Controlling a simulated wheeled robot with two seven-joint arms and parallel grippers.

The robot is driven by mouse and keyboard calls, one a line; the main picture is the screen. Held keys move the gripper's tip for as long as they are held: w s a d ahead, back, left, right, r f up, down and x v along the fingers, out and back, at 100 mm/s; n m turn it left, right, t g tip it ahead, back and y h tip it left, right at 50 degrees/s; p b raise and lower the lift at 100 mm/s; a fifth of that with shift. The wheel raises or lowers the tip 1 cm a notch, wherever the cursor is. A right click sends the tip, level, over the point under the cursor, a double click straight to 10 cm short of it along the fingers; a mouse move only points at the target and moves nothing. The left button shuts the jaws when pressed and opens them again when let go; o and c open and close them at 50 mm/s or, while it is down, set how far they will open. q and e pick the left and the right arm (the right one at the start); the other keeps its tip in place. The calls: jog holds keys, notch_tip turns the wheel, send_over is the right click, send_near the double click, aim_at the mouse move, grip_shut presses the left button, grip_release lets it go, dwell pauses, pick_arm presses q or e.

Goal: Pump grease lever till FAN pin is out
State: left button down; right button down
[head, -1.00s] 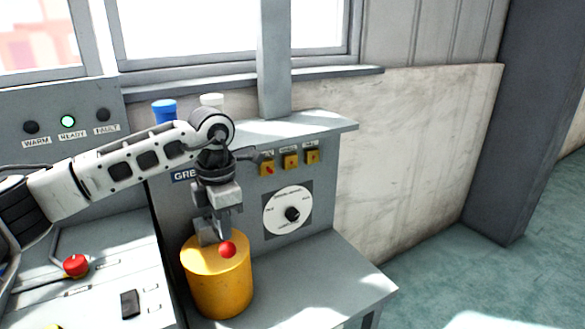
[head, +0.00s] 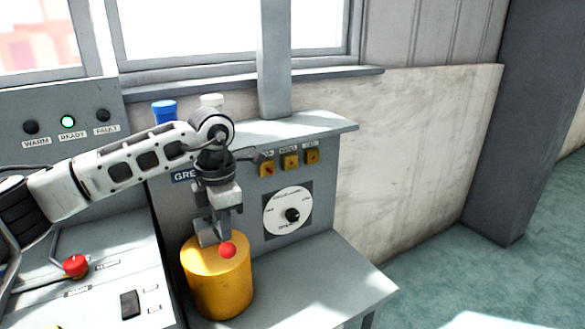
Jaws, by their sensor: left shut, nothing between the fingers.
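A yellow grease drum (head: 220,285) stands on the grey bench, with a red ball knob (head: 228,251) at its top, which looks like the end of the grease lever. My left gripper (head: 212,238) points down just above and behind the knob, shut and empty; I cannot tell whether it touches the lever. Three small yellow indicator blocks (head: 290,161) sit on the panel behind. The leftmost one shows a red mark; their labels are too small to read, so I cannot tell which is FAN. My right gripper is not in view.
A round white dial (head: 288,213) with a black knob is on the panel. A console at left has a red-knobbed lever (head: 75,266) and a lit green READY lamp (head: 68,121). Blue (head: 164,111) and white cups stand behind my arm. The bench right of the drum is clear.

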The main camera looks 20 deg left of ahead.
aim_at(226, 243)
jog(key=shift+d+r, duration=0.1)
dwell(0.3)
pick_arm(q)
jog(key=shift+f+b, duration=0.35)
jog(key=shift+f, duration=0.15)
jog(key=shift+w+a+f+b, duration=0.15)
jog(key=shift+f+b, duration=0.9)
jog(key=shift+f, duration=0.45)
jog(key=shift+a+f+b, duration=0.1)
jog(key=shift+f+b, duration=0.7)
jog(key=shift+f, duration=0.45)
jog(key=shift+w+f+b, duration=0.1)
jog(key=shift+f+b, duration=0.55)
jog(key=shift+f, duration=0.35)
jog(key=shift+r, duration=0.25)
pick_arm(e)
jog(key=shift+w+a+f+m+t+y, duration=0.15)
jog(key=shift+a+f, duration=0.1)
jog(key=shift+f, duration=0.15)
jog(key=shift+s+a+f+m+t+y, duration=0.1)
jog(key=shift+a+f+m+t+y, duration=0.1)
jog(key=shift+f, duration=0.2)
